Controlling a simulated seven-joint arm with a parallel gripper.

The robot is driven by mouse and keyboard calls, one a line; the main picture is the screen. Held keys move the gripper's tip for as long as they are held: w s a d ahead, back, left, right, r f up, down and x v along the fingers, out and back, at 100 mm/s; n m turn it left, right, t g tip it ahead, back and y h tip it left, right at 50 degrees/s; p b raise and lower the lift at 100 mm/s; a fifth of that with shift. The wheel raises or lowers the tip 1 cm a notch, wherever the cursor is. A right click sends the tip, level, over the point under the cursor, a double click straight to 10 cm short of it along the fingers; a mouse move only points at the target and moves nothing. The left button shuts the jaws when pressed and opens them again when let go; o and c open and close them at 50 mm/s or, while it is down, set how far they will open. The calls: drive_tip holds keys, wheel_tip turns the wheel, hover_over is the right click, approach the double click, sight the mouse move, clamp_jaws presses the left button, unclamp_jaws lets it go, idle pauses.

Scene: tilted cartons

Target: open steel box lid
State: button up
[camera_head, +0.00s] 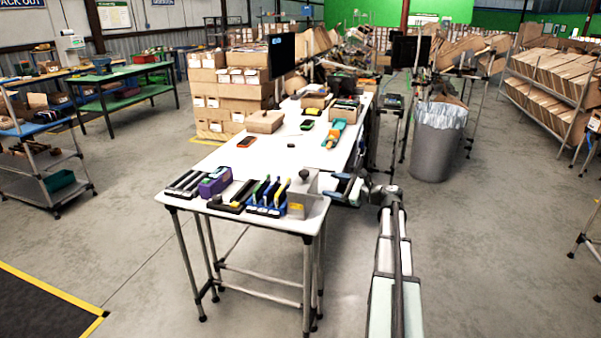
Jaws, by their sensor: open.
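A small grey steel box (301,204) stands at the near right corner of the long white table (223,163). A paler grey upright or slanted face shows at its top, with a small dark knob on it. I cannot tell from here whether this is the lid, or how far it is open. My arm reaches up from the bottom right. My gripper (337,189) is just right of the box, near the table's right edge, and is open. Its fingers are small in this view, and I cannot tell whether they touch the box.
Blue and yellow-handled tools (268,196) stand close left of the box, then a purple container (215,182) and dark tools (186,184). A teal and orange tool (334,133) lies farther back. The table's middle is mostly clear. A grey bin (435,145) stands right of the table.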

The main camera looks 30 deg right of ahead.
sight(301, 171)
drive_tip(key=w+a+m, duration=0.2)
drive_tip(key=w, duration=0.2)
drive_tip(key=w+a+r+m, duration=0.1)
drive_tip(key=w+a+m, duration=0.1)
drive_tip(key=w, duration=0.2)
drive_tip(key=w+a+m, duration=0.2)
drive_tip(key=w+a, duration=0.1)
drive_tip(key=w, duration=0.1)
drive_tip(key=shift+r+t+y, duration=0.3)
drive_tip(key=shift+t, duration=0.1)
drive_tip(key=shift+c, duration=0.3)
clamp_jaws()
idle(0.4)
